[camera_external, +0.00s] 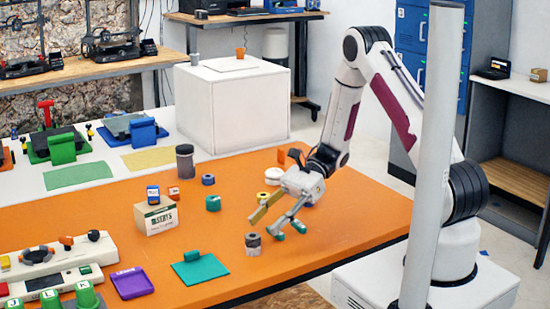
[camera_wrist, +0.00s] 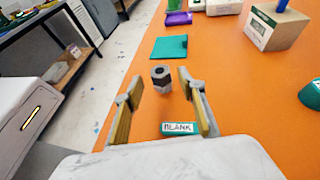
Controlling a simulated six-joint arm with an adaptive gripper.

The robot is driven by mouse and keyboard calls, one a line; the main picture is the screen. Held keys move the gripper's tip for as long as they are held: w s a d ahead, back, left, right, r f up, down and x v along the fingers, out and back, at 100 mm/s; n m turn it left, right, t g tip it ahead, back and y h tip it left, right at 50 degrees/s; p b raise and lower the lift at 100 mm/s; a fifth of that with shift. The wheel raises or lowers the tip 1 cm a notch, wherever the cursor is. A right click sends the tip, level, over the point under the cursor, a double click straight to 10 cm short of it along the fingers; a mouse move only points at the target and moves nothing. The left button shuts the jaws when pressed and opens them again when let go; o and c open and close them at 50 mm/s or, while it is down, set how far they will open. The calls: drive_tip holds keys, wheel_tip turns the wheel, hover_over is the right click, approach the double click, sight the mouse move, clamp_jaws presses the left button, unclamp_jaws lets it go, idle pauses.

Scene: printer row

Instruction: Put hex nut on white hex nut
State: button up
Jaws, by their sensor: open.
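A dark grey hex nut (camera_wrist: 160,73) with a round hole sits on top of a paler grey-white hex piece (camera_wrist: 161,87), which looks like the white hex nut. In the external view the small stack (camera_external: 253,244) stands upright on the orange table, its dark and light parts hard to tell apart. My gripper (camera_external: 263,226) is open, tilted down towards the stack and apart from it. In the wrist view my gripper (camera_wrist: 160,82) has its two fingers spread, with the stack showing beyond and between the tips. Nothing is held.
A teal block labelled BLANK (camera_wrist: 180,128) lies near my fingers. A teal pad (camera_external: 200,269) and purple tray (camera_external: 132,283) lie nearby. The orange table (camera_external: 340,230) is clear at right.

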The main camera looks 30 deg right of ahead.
drive_tip(key=v, duration=0.8)
idle(0.5)
